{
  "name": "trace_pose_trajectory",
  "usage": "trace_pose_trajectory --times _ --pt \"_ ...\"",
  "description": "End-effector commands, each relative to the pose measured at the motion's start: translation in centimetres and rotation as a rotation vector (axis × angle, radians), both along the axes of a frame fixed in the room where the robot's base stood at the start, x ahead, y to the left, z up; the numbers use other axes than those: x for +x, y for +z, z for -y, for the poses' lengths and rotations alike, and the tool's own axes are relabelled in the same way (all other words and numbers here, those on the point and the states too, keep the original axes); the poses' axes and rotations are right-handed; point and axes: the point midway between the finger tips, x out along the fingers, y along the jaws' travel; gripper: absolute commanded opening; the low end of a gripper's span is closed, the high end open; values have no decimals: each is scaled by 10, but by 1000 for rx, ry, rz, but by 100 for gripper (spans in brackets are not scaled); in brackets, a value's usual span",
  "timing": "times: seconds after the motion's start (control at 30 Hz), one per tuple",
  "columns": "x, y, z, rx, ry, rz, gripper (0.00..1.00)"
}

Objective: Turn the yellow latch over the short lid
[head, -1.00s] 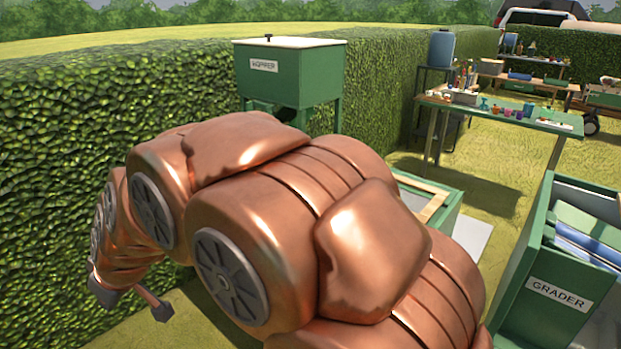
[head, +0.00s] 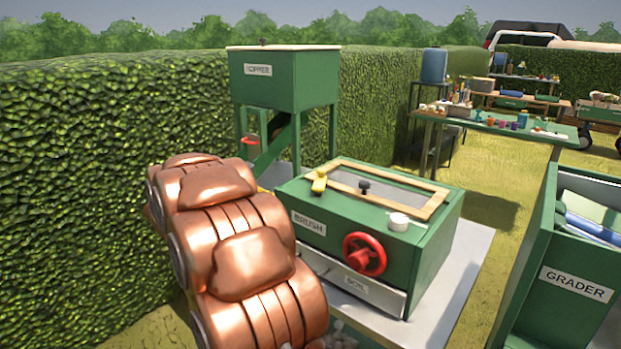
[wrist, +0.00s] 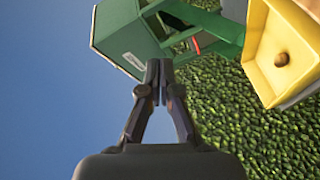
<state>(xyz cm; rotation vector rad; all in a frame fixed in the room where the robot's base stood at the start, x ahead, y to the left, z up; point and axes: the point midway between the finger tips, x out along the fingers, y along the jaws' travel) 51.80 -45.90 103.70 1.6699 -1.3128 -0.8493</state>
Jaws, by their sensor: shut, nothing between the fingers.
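A black knob (head: 364,186) stands on the panel inside the frame. I cannot tell from here where the short lid's edges run. My gripper (wrist: 163,68) shows in the wrist view, shut and empty, with the green hopper (wrist: 122,38) behind its tips. In the head view my gripper is hidden behind my copper arm, which is left of the box. The latch is not clearly seen in the wrist view.
The box carries a red handwheel (head: 365,254), a white round cap (head: 398,222) and a drawer labelled SOIL (head: 355,285). The hopper (head: 284,85) stands behind, a hedge (head: 90,180) at left, the grader (head: 575,285) at right. A yellow tray-like thing (wrist: 262,70) is at right in the wrist view.

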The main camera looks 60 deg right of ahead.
Motion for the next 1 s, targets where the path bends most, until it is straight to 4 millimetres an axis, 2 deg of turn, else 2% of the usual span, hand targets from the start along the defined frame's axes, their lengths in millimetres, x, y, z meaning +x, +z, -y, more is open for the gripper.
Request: trace_pose_trajectory --times 0.03,0.1,0.2,0.3,0.57,1.0 --pt "-17 -10 14 -29 -78 -42 0" --pt "-40 -13 29 -64 -175 -95 0" --pt "-63 -16 40 -95 -275 -153 0" --pt "-77 -17 45 -107 -328 -188 0" --pt "-84 -17 62 -109 -349 -202 0" --pt "-90 -11 121 -112 -348 -200 0"
